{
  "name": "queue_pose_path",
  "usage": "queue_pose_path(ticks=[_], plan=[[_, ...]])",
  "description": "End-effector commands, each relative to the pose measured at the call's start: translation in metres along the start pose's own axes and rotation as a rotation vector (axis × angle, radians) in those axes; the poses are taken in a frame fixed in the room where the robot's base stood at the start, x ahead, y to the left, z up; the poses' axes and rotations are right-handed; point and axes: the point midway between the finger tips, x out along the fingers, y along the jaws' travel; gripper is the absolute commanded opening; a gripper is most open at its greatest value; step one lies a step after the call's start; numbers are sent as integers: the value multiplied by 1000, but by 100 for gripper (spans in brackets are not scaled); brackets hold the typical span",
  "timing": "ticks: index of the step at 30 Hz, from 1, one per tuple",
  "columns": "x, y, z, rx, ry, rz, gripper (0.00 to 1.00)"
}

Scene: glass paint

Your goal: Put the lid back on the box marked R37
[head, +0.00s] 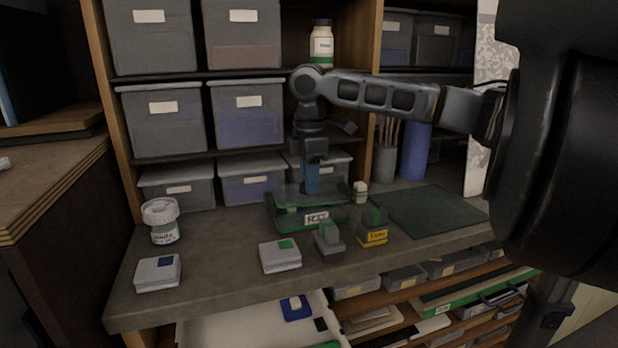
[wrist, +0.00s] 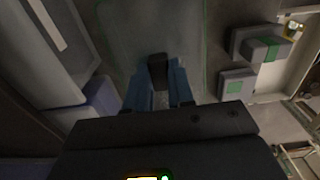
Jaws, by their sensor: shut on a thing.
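The clear, green-tinted box with the R37 label (head: 316,218) stands on the bench near the middle of the head view. Its clear lid (head: 285,193) is at the top of the box, under my gripper (head: 312,186). In the wrist view my gripper (wrist: 158,88) has its blue fingers shut on the lid's dark knob (wrist: 158,62). The lid's clear panel (wrist: 135,35) spreads out beyond the fingers. I cannot tell whether the lid rests on the rim or hangs just above it.
Right of the box are a grey block with green top (head: 328,240), a yellow-labelled container (head: 374,230), a small white bottle (head: 360,192) and a dark green mat (head: 430,209). A white case (head: 280,256) lies in front. A jar (head: 163,222) stands left. Shelved bins (head: 255,188) are close behind.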

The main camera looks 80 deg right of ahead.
Motion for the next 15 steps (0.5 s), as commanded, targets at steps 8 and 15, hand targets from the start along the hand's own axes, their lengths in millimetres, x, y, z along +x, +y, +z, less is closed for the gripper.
queue_pose_path(ticks=[8, 15], plan=[[2, 0, 1, 1, -3, -2, 0], [4, 0, 2, 2, -2, -2, 0]])
